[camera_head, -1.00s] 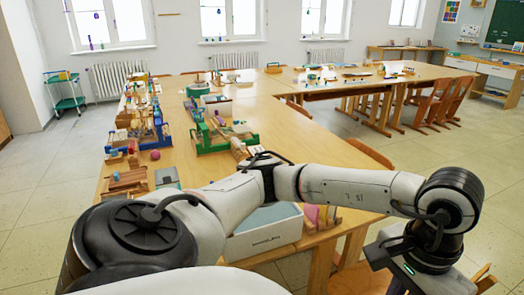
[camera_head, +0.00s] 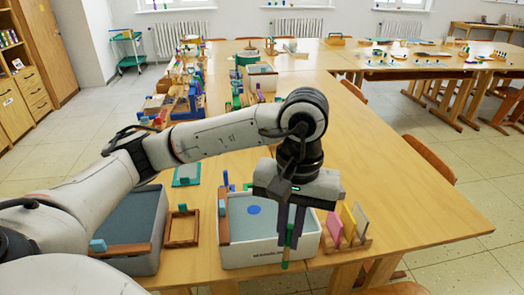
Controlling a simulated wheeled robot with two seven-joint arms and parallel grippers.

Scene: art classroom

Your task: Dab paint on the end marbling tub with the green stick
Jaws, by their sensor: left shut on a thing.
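A white marbling tub (camera_head: 240,252) with grey-blue liquid stands near the table's front edge. A round blue spot (camera_head: 254,209) shows on its liquid. My left gripper (camera_head: 290,232) points down over the right part of this tub and is shut on the green stick (camera_head: 288,252). The stick hangs upright, its lower end overlapping the tub's front wall in the picture; I cannot tell its exact height or whether it touches. A second tub (camera_head: 148,262) with similar liquid stands to the left, partly hidden by my arm. My right gripper is out of view.
A wooden rack with coloured panels (camera_head: 349,222) stands right beside the tub. A small wooden frame (camera_head: 182,228) lies between the tubs, and a teal item (camera_head: 186,176) behind it. Several craft items crowd the table further back. The table's right side (camera_head: 420,205) is clear.

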